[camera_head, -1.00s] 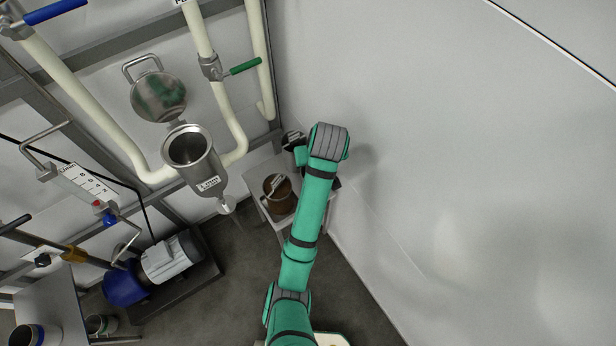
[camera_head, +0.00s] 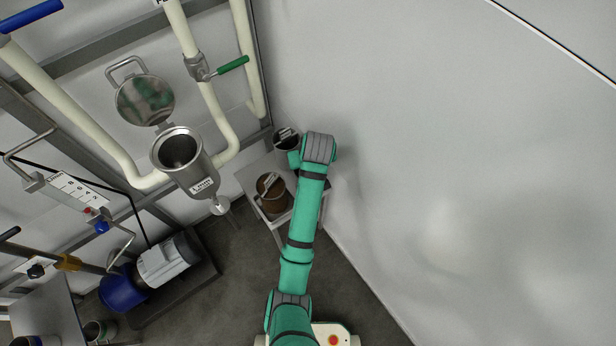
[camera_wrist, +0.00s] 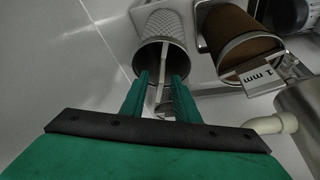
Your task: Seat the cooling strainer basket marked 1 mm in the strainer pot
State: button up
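A brown-filled strainer basket (camera_head: 272,195) stands on a small table; its handle tag (camera_wrist: 255,78) reads 1 mm in the wrist view. A second basket with bare mesh walls (camera_wrist: 160,30) stands behind it, partly hidden by my arm in the head view (camera_head: 286,140). My gripper (camera_wrist: 163,82) is open at the mesh basket, fingers on either side of its thin handle with gaps showing. The head view hides my fingers. The metal strainer pot (camera_head: 190,170) is on the pipework to the left, open at the top, with its round lid (camera_head: 146,100) swung up behind.
The small table (camera_head: 250,180) stands close to the white wall (camera_head: 450,180) on the right. Cream pipes with a green-handled valve (camera_head: 232,66) rise behind the pot. A pump with a grey motor (camera_head: 165,262) sits on the floor at lower left.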

jog(key=shift+c, duration=0.3)
grip_shut()
dwell(1.1)
